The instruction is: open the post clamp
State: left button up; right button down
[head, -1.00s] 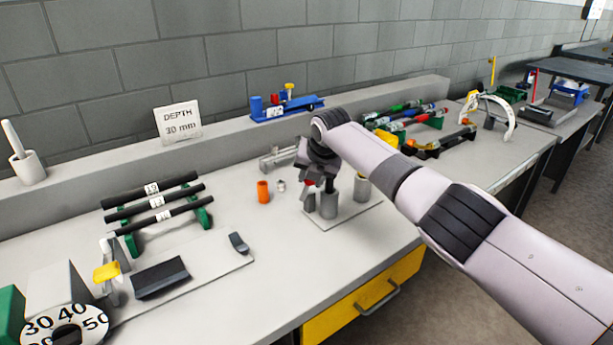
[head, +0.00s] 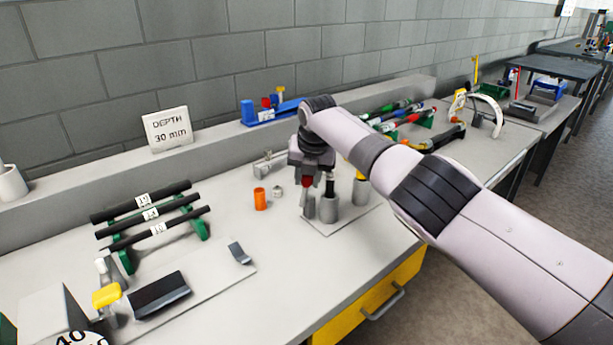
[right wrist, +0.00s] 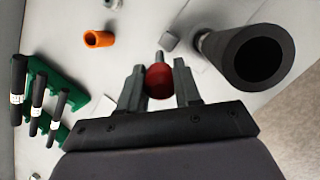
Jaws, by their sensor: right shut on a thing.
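My right gripper (head: 307,180) points down over a small plate (head: 345,222) on the bench. In the right wrist view (right wrist: 159,85) its two fingers are shut on a round red knob (right wrist: 159,80). The knob also shows small and partly hidden in the head view (head: 307,182). It sits above a grey upright part (head: 309,206) that looks like the post clamp; its jaws are too small to read. A grey cylinder (head: 330,210) stands beside it with a dark tube upright in it. The tube's open end (right wrist: 257,58) is close to the right finger. My left gripper is not in view.
An orange cup (head: 260,199) stands left of the plate. A second grey cylinder (head: 361,192) with a yellow part is at the right. A rack of black tubes (head: 150,213) and a yellow-handled fixture (head: 106,296) are further left. Bench is clear in front.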

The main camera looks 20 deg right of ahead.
jog(key=shift+s+a+f, duration=0.1)
jog(key=shift+f, duration=0.05)
jog(key=c, duration=0.8)
grip_release()
jog(key=shift+r, duration=0.2)
jog(key=shift+p+v, duration=0.45)
jog(key=shift+v, duration=2.95)
